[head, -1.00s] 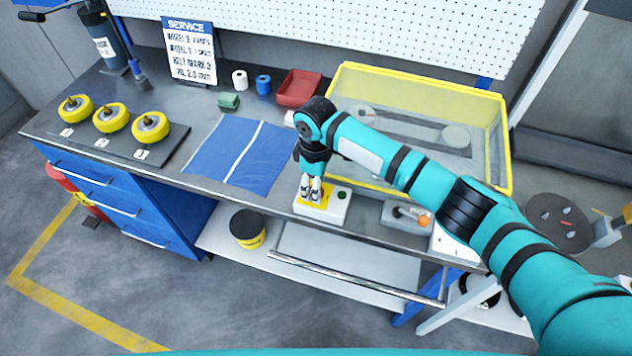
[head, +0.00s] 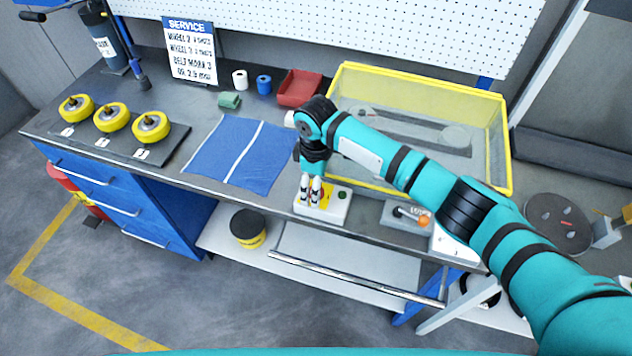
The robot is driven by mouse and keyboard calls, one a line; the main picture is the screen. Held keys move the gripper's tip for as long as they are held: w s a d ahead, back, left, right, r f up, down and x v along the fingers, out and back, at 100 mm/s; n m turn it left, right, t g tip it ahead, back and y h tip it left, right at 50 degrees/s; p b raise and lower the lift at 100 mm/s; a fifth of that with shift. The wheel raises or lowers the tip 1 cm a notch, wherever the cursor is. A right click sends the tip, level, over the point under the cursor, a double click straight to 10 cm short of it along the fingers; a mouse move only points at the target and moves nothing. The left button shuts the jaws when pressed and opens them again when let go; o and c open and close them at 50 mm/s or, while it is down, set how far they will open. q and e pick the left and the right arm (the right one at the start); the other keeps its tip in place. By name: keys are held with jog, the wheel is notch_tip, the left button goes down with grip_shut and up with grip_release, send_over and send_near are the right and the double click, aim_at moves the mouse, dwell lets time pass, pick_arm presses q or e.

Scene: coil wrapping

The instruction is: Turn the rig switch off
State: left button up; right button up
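A light switch box (head: 337,210) with a yellow plate, a red part and a green button (head: 342,195) sits at the front edge of the bench. My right gripper (head: 311,203) points down over the yellow plate at its left side. Its two fingertips are close together, with nothing seen held between them. The red part shows just right of the fingers and is partly hidden by them. I cannot tell whether the fingertips touch the box. My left gripper is out of view.
A grey box with an orange knob (head: 424,221) stands to the right. A yellow-rimmed clear enclosure (head: 508,150) is behind my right arm. A blue cloth (head: 225,160), a red bin (head: 299,88) and yellow wheels (head: 151,127) lie on the bench (head: 190,185).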

notch_tip(320, 180, up, 12)
dwell(0.6)
